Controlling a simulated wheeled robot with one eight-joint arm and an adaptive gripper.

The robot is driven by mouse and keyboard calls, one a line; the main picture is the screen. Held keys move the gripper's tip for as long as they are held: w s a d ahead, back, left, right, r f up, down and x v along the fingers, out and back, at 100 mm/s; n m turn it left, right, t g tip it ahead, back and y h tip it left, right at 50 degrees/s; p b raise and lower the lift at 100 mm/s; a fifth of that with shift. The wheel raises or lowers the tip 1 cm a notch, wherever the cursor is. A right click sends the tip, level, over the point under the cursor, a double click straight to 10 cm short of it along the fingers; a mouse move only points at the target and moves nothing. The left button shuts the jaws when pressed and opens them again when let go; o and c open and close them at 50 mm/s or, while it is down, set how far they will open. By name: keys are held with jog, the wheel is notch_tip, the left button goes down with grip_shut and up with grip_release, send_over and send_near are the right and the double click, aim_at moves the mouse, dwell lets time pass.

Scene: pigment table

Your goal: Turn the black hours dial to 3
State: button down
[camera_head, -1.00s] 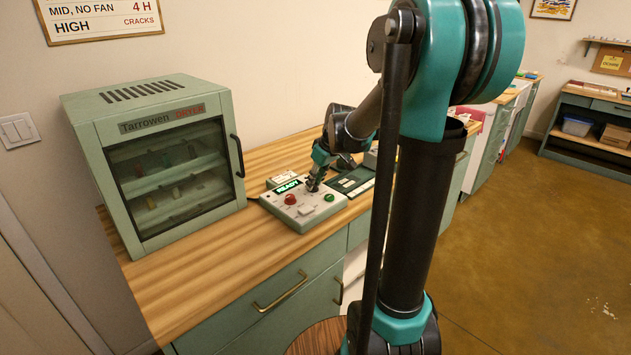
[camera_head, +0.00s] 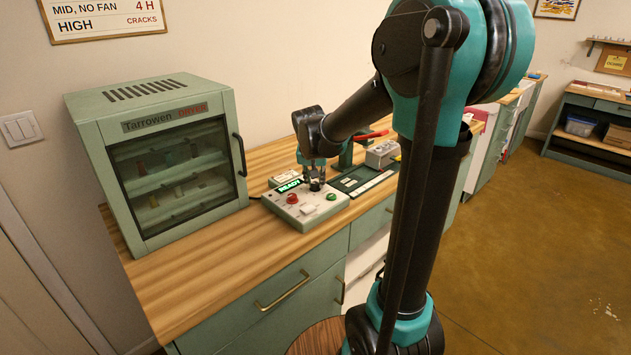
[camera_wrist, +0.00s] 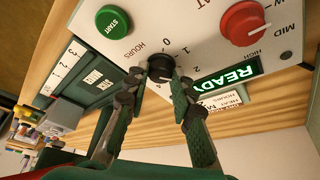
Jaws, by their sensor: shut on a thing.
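The black hours dial (camera_wrist: 161,67) sits on the pale control panel (camera_wrist: 85,12) beside the printed word HOURS and a ring of numbers. My gripper (camera_wrist: 159,78) has one fingertip on each side of the dial and is shut on it. I cannot clearly read which number the dial's pointer faces. In the head view my gripper (camera_head: 317,173) reaches down onto the panel (camera_head: 285,212), and its fingers partly hide the dial (camera_head: 315,186). The green display (camera_wrist: 228,76) reads READY.
A green START button (camera_wrist: 113,22) and a red knob (camera_wrist: 245,24) flank the dial. The dryer (camera_head: 170,160) stands left of the panel. A dark green board (camera_head: 362,180) and a grey box (camera_head: 381,154) lie to the right. The counter front is clear.

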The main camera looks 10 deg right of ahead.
jog(key=m, duration=0.1)
jog(key=m+h, duration=0.1)
jog(key=m, duration=0.1)
jog(key=shift+w+a+m+g, duration=0.1)
jog(key=shift+a+m+g, duration=0.05)
jog(key=shift+m+g, duration=0.15)
jog(key=shift+a+m+g+h, duration=0.1)
jog(key=shift+m+g+h, duration=0.5)
jog(key=shift+m, duration=1.3)
jog(key=c, duration=1.3)
grip_release()
jog(key=shift+w, duration=0.1)
jog(key=v, duration=1.2)
